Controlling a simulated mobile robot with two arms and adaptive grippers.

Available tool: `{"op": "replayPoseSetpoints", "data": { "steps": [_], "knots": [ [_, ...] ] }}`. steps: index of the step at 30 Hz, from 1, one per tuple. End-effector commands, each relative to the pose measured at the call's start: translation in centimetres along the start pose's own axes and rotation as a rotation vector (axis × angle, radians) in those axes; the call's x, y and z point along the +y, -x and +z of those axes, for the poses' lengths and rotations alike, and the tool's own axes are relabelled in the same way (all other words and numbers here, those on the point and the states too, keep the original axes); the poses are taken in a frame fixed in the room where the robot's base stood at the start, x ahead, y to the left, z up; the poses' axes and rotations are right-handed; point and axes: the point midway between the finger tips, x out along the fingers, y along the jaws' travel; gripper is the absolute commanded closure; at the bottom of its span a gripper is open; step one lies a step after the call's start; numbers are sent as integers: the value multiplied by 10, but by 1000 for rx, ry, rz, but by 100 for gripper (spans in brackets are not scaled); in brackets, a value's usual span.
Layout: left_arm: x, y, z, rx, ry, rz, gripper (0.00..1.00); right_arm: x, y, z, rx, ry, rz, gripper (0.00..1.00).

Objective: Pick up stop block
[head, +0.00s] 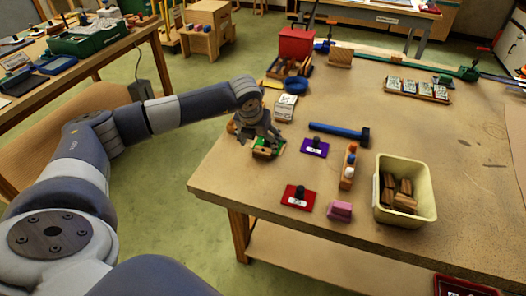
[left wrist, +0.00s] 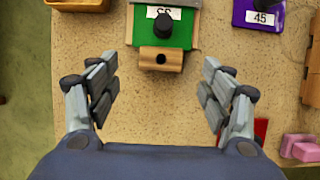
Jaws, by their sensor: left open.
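A small wooden block with a dark hole (left wrist: 161,58) shows in the left wrist view, against the near edge of a green plate (left wrist: 180,38) with a black knob and a white label. The wooden block looks like the stop block, but no label on it says so. My left gripper (left wrist: 160,88) is open and empty, its fingers spread to either side, just short of the block. In the head view my left gripper (head: 258,140) is over the table's left edge and partly hides the green plate (head: 268,152). My right gripper is not in view.
A purple plate (head: 314,147), a red plate (head: 298,197), a pink block (head: 340,211) and a blue-handled hammer (head: 339,131) lie nearby. A cream bin (head: 430,212) of wooden pieces stands to the right. The middle of the worktable (head: 375,85) is mostly clear.

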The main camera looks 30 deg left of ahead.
Motion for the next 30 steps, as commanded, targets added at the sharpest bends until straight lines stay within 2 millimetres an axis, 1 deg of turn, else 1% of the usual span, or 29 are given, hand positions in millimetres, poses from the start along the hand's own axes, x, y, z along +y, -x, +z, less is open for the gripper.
{"op": "replayPoseSetpoints", "data": {
  "steps": [1, 3, 5, 8, 13, 15, 18, 21, 27, 29, 30],
  "knots": [
    [0, -5, 0, 2, 0, 0, 27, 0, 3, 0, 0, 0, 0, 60],
    [0, -11, 0, 0, -1, 0, 27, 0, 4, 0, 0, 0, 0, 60],
    [0, -14, 0, 1, -2, 0, 27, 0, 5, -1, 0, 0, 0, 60],
    [-1, -21, 0, 2, -2, -2, 27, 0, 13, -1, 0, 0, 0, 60],
    [-2, -43, -1, 3, -3, -1, 27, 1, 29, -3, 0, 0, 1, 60],
    [-2, -53, -1, 2, -2, -2, 27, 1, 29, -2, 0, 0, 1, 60],
    [-2, -62, -1, 1, -1, -2, 27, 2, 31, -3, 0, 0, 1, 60],
    [-2, -65, -1, -1, -2, -3, 27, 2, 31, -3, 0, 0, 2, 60],
    [-2, -66, -1, -1, -2, -3, 27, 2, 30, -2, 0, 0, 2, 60],
    [-2, -66, -1, -1, -2, -3, 40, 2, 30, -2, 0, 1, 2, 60],
    [-2, -66, -1, -1, -2, -3, 49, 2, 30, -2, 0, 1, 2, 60]
  ]
}}
